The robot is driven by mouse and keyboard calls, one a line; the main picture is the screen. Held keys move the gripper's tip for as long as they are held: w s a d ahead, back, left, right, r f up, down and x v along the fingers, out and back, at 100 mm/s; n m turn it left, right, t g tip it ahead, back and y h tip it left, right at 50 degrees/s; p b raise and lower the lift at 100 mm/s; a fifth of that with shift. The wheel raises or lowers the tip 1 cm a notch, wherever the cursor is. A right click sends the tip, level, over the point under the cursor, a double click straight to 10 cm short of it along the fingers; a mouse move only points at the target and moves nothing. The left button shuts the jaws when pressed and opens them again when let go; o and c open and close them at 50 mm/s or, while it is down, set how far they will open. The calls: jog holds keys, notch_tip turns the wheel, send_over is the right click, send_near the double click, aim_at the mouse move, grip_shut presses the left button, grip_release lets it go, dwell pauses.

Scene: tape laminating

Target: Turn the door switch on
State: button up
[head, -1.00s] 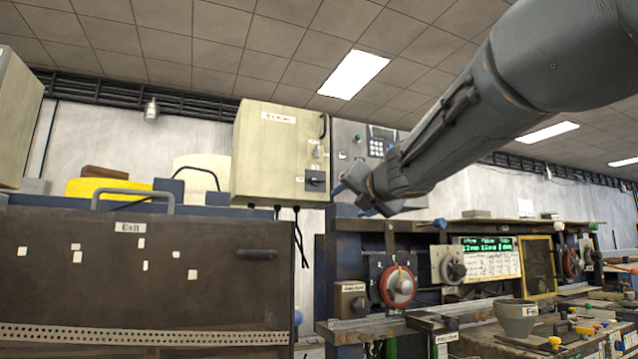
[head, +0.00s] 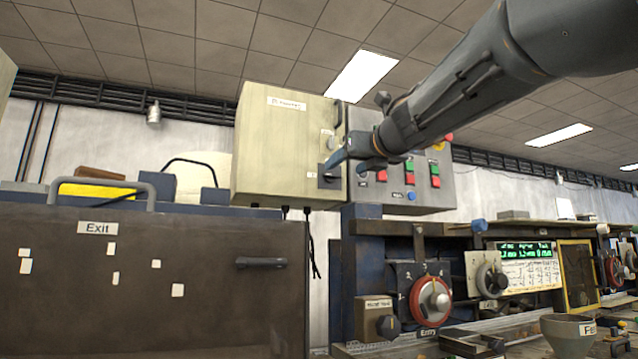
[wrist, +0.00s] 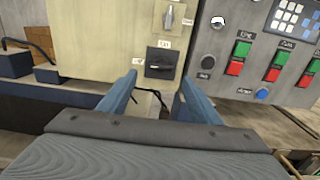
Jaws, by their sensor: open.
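A beige control box (head: 283,150) hangs on the wall. A black rotary switch (wrist: 161,62) sits low on its front with its handle lying about level, and a small label above it is too blurred to read. It also shows in the head view (head: 327,177), partly beside my fingertips. My gripper (wrist: 157,84) is open and empty, its two blue fingers pointing at the box just below the black switch in the wrist view. Contact cannot be told. I cannot tell for sure which one is the door switch.
A grey panel (head: 440,185) with red and green buttons adjoins the box on the right. Black cables (head: 312,245) hang beneath the box. A dark cover marked Exit (head: 200,285) stands at lower left. A red-ringed dial (head: 432,300) is below.

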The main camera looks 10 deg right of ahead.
aim_at(334, 175)
jog(key=w, duration=0.4)
jog(key=w+a+p, duration=0.1)
jog(key=w, duration=0.2)
jog(key=c, duration=1)
jog(key=shift+c, duration=0.2)
